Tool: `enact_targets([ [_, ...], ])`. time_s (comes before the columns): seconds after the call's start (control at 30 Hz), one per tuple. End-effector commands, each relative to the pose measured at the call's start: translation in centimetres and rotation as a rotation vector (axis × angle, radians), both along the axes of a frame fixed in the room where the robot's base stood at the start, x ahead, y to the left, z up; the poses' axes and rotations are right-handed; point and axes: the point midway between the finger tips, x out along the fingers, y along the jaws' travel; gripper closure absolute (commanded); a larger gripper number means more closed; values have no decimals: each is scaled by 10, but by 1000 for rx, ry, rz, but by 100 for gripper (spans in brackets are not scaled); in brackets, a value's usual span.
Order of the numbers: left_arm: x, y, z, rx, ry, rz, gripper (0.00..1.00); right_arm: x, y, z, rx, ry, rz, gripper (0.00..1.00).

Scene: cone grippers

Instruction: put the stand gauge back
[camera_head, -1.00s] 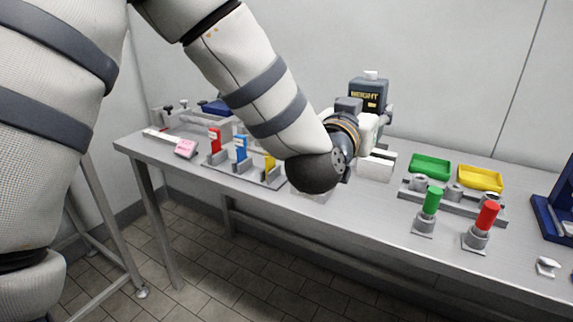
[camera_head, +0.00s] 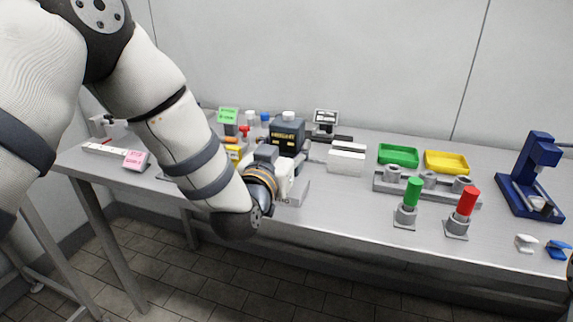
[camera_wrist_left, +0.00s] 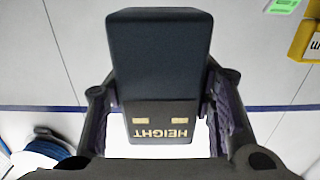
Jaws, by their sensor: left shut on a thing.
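The stand gauge (camera_head: 286,134) is a dark grey block with a gold label and a light knob on top. In the left wrist view the gauge (camera_wrist_left: 158,55) fills the middle, and its label reads HEIGHT. My left gripper (camera_wrist_left: 160,112) is shut on it, with a finger on each side; in the head view the gripper (camera_head: 291,165) is partly hidden by its own wrist. The gauge looks upright. Below it is a grey base block (camera_head: 296,192) with partly covered lettering. I cannot tell whether the gauge touches it.
A white block (camera_head: 346,158) stands just right of the gauge. Further right are green (camera_head: 398,155) and yellow (camera_head: 446,161) trays, a green-topped peg (camera_head: 412,195), a red-topped peg (camera_head: 463,208) and a blue press (camera_head: 535,175). A pink sign (camera_head: 136,160) stands at left.

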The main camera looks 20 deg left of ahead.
Motion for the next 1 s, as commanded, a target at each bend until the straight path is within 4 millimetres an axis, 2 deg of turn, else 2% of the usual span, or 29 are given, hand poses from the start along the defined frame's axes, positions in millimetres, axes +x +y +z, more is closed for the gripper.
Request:
enact_targets([
  [0.03, 5, 2, -10, -1, 4, 1, 91, -4, 0, -4, 0, 15, 0, 35],
  [0.17, 12, 6, -16, -1, -2, 1, 91, -6, 0, -6, 0, 23, 0, 35],
  [0.23, 18, 9, -26, 0, -1, 1, 91, -9, 0, -9, 0, 34, 0, 35],
  [0.37, 16, 8, -51, 0, 1, 0, 91, -14, 0, -14, 0, 50, 0, 35],
  [0.57, 16, 8, -47, 0, -9, 0, 91, -13, 0, -13, 0, 46, 0, 35],
  [0.73, 16, 8, -52, 0, -8, 0, 91, -14, 0, -13, 0, 49, 0, 35],
  [0.77, 16, 8, -52, 0, -6, 0, 46, -14, 0, -13, 0, 49, 0, 35],
  [0.8, 15, 8, -52, 0, -7, 0, 37, -13, 0, -13, 0, 48, 0, 35],
  [0.83, 15, 8, -51, 0, -7, 0, 30, -13, 0, -13, 0, 48, 0, 35],
  [1.0, 15, 8, -51, 0, -7, 0, 30, -13, 0, -13, 0, 48, 0, 35],
])
